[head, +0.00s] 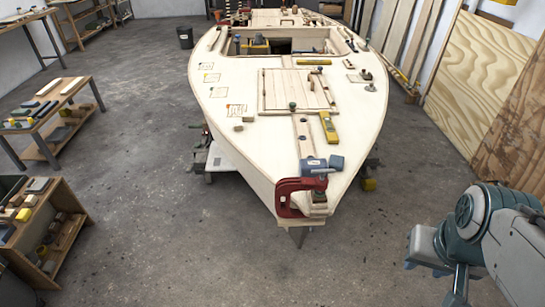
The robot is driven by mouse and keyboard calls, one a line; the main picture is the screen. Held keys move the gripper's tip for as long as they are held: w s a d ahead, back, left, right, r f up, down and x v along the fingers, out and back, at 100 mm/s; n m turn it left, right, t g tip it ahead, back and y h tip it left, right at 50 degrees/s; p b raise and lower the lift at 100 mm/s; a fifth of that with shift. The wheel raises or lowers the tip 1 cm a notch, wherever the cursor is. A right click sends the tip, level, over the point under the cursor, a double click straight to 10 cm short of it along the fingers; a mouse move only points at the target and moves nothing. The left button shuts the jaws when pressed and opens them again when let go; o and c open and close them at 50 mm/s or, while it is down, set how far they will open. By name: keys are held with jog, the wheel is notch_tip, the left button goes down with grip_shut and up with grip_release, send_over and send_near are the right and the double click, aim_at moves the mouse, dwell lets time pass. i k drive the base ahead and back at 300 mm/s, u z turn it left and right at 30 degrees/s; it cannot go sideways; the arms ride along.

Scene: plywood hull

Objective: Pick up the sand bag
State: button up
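I cannot pick out a sand bag for certain. A small grey-blue, soft-edged block (336,162) lies on the pale wooden deck near the bow and may be it. Just left of it sits a blue item (313,165) with a light label, close beside or touching it. My arm (475,212) shows at the lower right, well apart from the hull, with its end low near the frame's bottom edge. The fingers of my gripper cannot be made out clearly, so its opening is unclear. Nothing held is visible.
The plywood hull (225,75) fills the middle. A red clamp (288,198) grips its bow tip. A yellow level (329,127) and other tools lie on deck. Shelves (65,225) and a low bench (50,105) stand left. Plywood sheets (475,75) lean right. Floor before the bow is clear.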

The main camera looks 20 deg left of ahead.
aim_at(305, 165)
jog(key=u, duration=0.75)
jog(key=i, duration=1)
